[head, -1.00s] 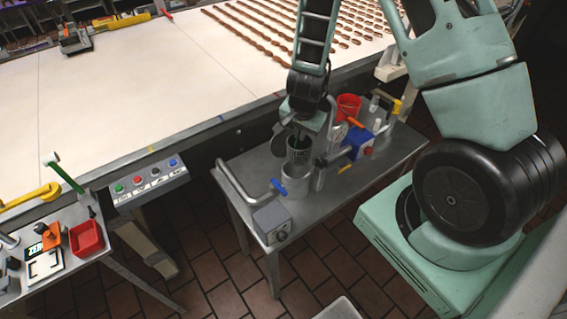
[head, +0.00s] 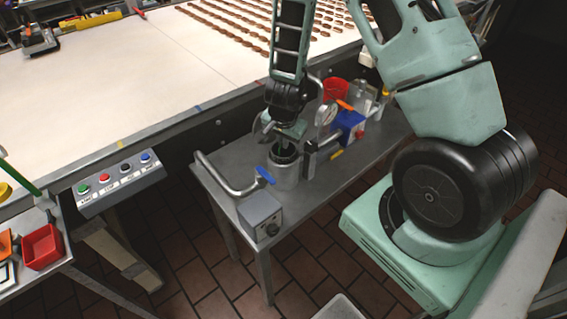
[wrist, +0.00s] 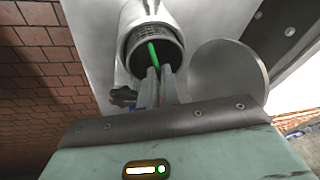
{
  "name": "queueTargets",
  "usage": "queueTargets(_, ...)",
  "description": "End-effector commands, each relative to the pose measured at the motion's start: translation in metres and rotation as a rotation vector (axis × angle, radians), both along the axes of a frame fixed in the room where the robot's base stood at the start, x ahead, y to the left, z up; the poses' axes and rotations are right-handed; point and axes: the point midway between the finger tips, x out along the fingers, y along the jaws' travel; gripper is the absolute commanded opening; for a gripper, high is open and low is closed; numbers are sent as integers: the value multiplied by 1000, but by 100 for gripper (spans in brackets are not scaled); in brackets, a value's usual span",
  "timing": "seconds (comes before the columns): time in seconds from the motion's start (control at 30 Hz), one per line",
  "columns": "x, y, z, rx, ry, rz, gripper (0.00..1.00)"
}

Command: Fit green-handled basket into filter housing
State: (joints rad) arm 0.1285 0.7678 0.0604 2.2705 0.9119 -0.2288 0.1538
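The filter housing (head: 284,178) is a grey metal cylinder standing upright on the small metal table. My gripper (head: 287,139) is directly above its mouth, pointing down. The dark mesh basket (wrist: 172,48) sits inside the housing's mouth in the wrist view; its lower part is hidden by the housing wall. Its green handle (wrist: 153,54) rises between my fingertips, and my gripper (wrist: 157,73) looks shut on it. I cannot tell whether the basket rests on the bottom. A round metal disc (wrist: 232,76) stands beside the housing.
A blue-handled valve (head: 265,175) and a grey box (head: 261,216) are in front of the housing. A pressure gauge (head: 326,114), a blue device (head: 348,124) and a red container (head: 336,90) stand behind to the right. The conveyor (head: 150,75) runs behind the table.

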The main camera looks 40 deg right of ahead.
Motion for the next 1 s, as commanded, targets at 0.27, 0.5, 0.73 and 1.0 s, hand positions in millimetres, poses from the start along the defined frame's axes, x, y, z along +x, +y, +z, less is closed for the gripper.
queueTargets(0.27, 0, 0, -22, 0, 0, 0, 0)
queueTargets(0.5, 0, 0, -53, 0, 0, -1, 0)
queueTargets(0.73, 0, 0, -52, 0, 0, -1, 0)
queueTargets(1.0, 0, 0, -54, 0, 0, 0, 21)
